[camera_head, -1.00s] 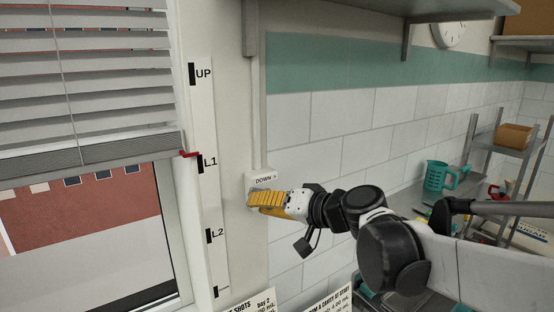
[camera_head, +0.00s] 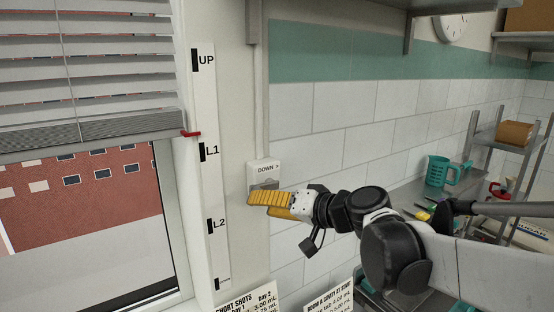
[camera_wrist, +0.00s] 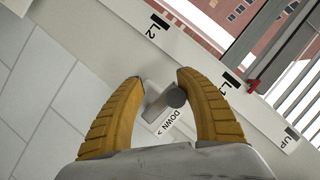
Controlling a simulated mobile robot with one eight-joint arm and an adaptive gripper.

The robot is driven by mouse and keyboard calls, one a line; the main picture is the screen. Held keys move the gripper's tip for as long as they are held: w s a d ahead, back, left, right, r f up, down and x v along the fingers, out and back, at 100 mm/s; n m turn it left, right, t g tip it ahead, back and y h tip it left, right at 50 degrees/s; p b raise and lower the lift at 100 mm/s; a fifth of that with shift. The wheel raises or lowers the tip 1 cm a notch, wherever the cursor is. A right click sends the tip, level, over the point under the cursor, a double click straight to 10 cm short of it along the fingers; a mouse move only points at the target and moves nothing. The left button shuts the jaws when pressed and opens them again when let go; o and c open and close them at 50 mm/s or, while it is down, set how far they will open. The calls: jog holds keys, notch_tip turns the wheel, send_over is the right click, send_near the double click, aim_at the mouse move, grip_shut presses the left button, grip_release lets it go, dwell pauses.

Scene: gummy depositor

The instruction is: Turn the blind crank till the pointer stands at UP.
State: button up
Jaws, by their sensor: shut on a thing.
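The crank box (camera_head: 263,167), white and marked DOWN with an arrow, is on the wall post right of the window. Its grey crank (camera_wrist: 157,106) has a round knob (camera_wrist: 176,97) that lies between the curved yellow fingers of my gripper (camera_wrist: 160,77). My gripper (camera_head: 259,203) is shut on the crank, just below the box; in the head view the fingers hide much of it. The red pointer (camera_head: 191,133) is at the blind's bottom rail (camera_head: 95,137).
The scale strip (camera_head: 207,190) runs beside the window, with L2 lower down. Printed cards (camera_head: 245,302) are below the crank. A counter with a teal jug (camera_head: 440,170) and a shelf rack (camera_head: 500,132) are at the right.

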jog(key=shift+o, duration=0.3)
jog(key=shift+w+d, duration=0.25)
jog(key=shift+d, duration=0.1)
jog(key=shift+o, duration=0.3)
jog(key=shift+f, duration=0.15)
jog(key=shift+f, duration=0.1)
jog(key=o, duration=0.8)
jog(key=shift+w+d, duration=0.2)
jog(key=shift+c, duration=0.2)
